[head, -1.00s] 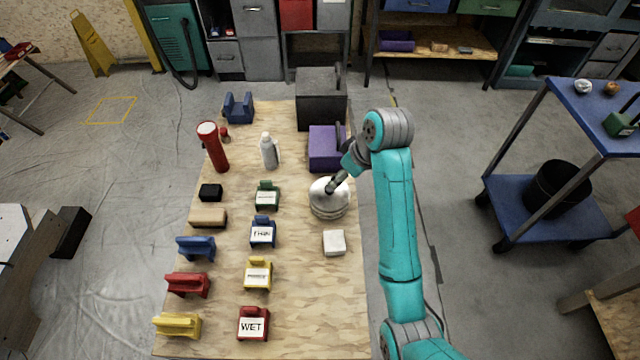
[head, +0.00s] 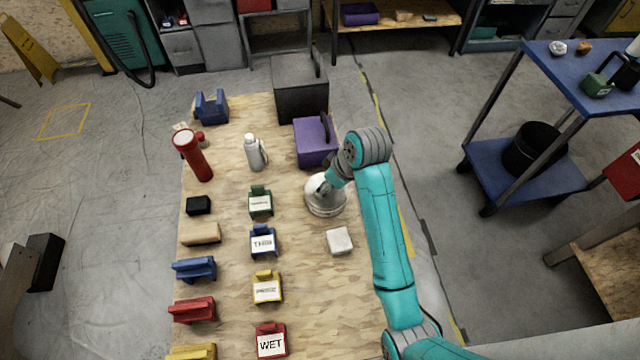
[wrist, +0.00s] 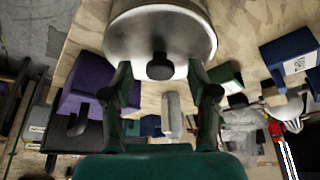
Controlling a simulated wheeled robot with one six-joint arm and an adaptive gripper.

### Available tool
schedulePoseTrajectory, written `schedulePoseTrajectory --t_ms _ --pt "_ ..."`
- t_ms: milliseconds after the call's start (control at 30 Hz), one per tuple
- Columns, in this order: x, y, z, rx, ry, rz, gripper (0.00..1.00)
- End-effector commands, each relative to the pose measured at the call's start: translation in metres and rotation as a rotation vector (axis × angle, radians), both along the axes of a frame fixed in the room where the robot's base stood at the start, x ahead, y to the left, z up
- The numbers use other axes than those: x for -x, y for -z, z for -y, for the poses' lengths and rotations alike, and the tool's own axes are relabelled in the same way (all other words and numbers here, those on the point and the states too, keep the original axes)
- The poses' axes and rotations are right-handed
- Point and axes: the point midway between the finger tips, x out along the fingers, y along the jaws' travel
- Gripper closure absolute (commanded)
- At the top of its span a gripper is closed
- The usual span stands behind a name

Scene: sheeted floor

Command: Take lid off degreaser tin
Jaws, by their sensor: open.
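A round silver tin (head: 326,207) stands on the plywood bench top, right of its middle. Its metal lid (wrist: 130,30) has a black knob (wrist: 160,66) in the wrist view. I cannot read a label on it. My gripper (head: 321,186) is at the tin's top in the head view, its fingers small and partly hidden by the wrist. In the wrist view my gripper (wrist: 160,72) is open, with one finger on each side of the knob. Neither finger visibly touches the knob. The lid sits on the tin.
A purple box (head: 313,146) stands behind the tin and a white block (head: 340,240) in front. A grey bottle (head: 255,153), red flashlight (head: 192,156) and several labelled holders (head: 263,243) stand to the left. A blue cart (head: 545,187) stands right of the bench.

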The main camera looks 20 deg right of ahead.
Motion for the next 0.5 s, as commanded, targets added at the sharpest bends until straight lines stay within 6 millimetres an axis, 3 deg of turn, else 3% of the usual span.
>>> schedulePoseTrajectory --t_ms 167,367,500 --pt "-0.0001 -0.0001 0.0001 0.000 0.000 0.000 0.43" --pt "-0.0002 -0.0002 0.0000 0.000 0.000 0.000 0.93" --pt "-0.0001 -0.0003 0.0000 0.000 0.000 0.000 0.97"
